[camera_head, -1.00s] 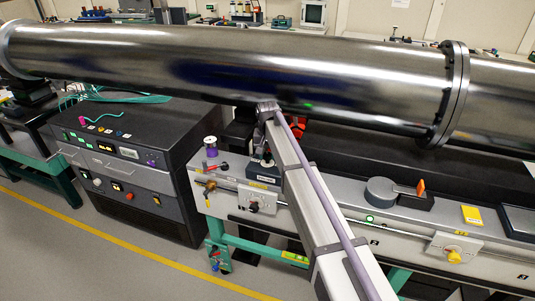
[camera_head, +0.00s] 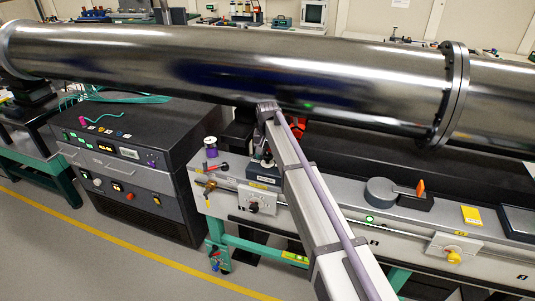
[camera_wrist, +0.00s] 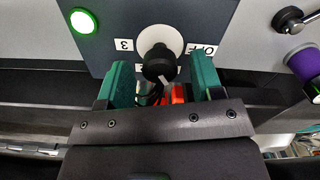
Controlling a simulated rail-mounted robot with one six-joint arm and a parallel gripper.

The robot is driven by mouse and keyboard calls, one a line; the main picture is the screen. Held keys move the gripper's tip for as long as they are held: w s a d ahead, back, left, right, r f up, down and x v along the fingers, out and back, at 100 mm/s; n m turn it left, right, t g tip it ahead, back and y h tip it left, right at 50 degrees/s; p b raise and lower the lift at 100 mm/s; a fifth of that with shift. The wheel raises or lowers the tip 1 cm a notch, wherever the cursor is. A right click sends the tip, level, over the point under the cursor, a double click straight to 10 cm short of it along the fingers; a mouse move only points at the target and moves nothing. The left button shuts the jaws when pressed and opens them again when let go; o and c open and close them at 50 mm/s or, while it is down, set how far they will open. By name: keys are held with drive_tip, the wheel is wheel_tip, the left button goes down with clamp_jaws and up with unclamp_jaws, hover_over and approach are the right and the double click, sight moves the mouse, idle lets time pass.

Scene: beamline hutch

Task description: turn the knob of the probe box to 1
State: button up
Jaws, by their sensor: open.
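The probe box (camera_wrist: 100,40) shows in the wrist view as a dark blue-grey panel. Its black knob (camera_wrist: 158,62) stands on a round white dial (camera_wrist: 160,40). A "3" label (camera_wrist: 123,45) is left of the dial and an "OFF" label (camera_wrist: 203,50) is right of it. Another label below is mostly covered by the knob. A pale mark on the knob points down and slightly right in the picture. My gripper (camera_wrist: 162,72) is open, with one green finger on each side of the knob and gaps between. In the head view my arm hides the gripper.
A lit green lamp (camera_wrist: 83,21) is on the panel's left in the wrist view; a purple spool (camera_wrist: 303,62) and a black handle (camera_wrist: 290,19) are at right. In the head view a large steel pipe (camera_head: 230,65) crosses above the bench (camera_head: 330,210).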

sight(268, 155)
wheel_tip(268, 155, up, 11)
drive_tip(key=p, duration=1)
drive_tip(key=shift+f, duration=0.2)
drive_tip(key=shift+f, duration=0.1)
drive_tip(key=s+d+f+b, duration=0.2)
drive_tip(key=s+d, duration=0.5)
drive_tip(key=s, duration=0.4)
drive_tip(key=s+d+f+b, duration=0.2)
drive_tip(key=s+d, duration=0.6)
drive_tip(key=s, duration=0.4)
drive_tip(key=s+d+f+b, duration=0.1)
drive_tip(key=s+d+b, duration=0.1)
drive_tip(key=s+d, duration=0.6)
drive_tip(key=s, duration=0.4)
drive_tip(key=shift+s+d+f, duration=0.2)
drive_tip(key=shift+f, duration=0.2)
